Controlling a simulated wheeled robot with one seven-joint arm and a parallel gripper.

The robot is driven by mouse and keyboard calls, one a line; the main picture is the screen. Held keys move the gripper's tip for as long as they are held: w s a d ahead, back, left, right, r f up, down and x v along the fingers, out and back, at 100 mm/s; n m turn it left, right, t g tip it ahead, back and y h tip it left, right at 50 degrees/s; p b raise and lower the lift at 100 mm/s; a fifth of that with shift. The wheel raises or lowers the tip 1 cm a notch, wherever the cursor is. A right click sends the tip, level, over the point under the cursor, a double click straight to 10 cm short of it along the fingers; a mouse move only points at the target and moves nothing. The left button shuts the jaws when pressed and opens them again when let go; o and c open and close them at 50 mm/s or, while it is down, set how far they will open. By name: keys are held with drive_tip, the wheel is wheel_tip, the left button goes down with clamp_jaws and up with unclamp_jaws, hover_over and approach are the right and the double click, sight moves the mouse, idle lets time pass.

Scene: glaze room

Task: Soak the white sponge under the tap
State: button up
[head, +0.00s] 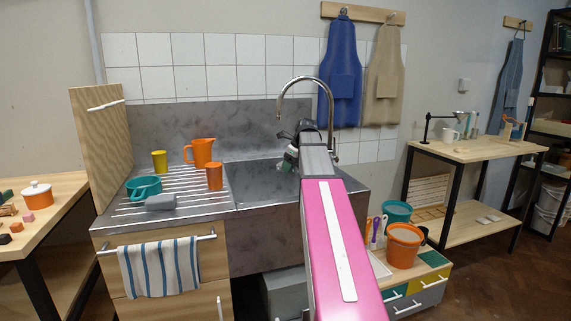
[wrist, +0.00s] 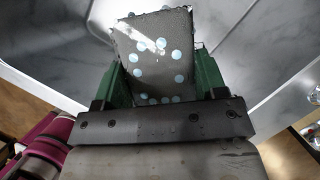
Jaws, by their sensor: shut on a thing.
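My gripper (wrist: 160,75) has green fingers and is shut on a block-shaped sponge (wrist: 153,55). In the wrist view the sponge looks grey, with pale blue round spots over its face. In the head view my gripper (head: 288,160) is low over the sink basin (head: 262,183), and the sponge there is mostly hidden and too small to make out. The curved metal tap (head: 308,78) stands behind my arm, its spout end above and slightly left of my gripper. I see no clear water stream.
A wooden panel (head: 102,140) stands at the left end.

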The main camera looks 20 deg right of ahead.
idle(0.3)
drive_tip(key=s+r, duration=0.4)
drive_tip(key=s, duration=0.1)
drive_tip(key=shift+a, duration=0.35)
idle(0.4)
drive_tip(key=shift+s, duration=0.1)
